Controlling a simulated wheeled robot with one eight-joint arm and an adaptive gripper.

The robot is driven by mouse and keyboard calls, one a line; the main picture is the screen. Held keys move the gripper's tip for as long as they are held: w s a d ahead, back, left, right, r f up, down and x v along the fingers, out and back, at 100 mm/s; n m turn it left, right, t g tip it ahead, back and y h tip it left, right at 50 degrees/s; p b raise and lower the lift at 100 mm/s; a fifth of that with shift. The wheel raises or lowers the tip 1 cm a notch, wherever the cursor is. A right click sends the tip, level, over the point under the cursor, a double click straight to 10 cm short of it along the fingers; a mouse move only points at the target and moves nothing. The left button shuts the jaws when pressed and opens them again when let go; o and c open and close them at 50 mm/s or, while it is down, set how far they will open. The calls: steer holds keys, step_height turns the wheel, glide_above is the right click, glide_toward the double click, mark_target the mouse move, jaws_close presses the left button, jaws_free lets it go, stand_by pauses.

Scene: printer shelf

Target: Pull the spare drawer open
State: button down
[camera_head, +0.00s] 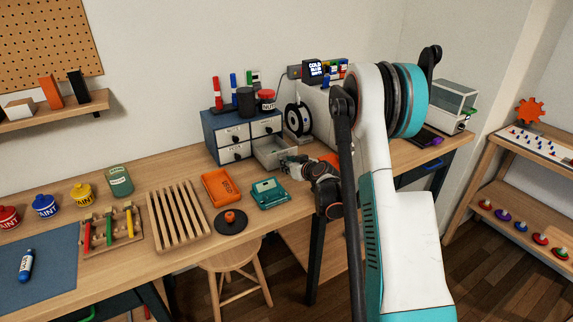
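A small blue cabinet (210,132) with light-fronted drawers stands at the back of the wooden workbench. Its lower right drawer (277,153) is pulled well out and its open top shows. The other drawers are closed. The labels are too small to read for certain, so I cannot tell which one is marked spare. My gripper (288,161) is at the front right of the pulled-out drawer, close to or touching its front. The drawer's front and handle are partly hidden by my gripper. The fingers are too small to show whether they are open or shut.
A teal device (269,193), an orange tray (221,186) and a dark disc with an orange knob (230,221) lie in front of the cabinet. A slatted wooden rack (178,216) lies left. A filament spool (299,119) stands right of the cabinet. Jars and markers stand on top.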

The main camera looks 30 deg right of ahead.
steer(key=shift+w, duration=0.1)
steer(key=c, duration=1.5)
jaws_free()
steer(key=shift+o, duration=0.2)
steer(key=v, duration=1.2)
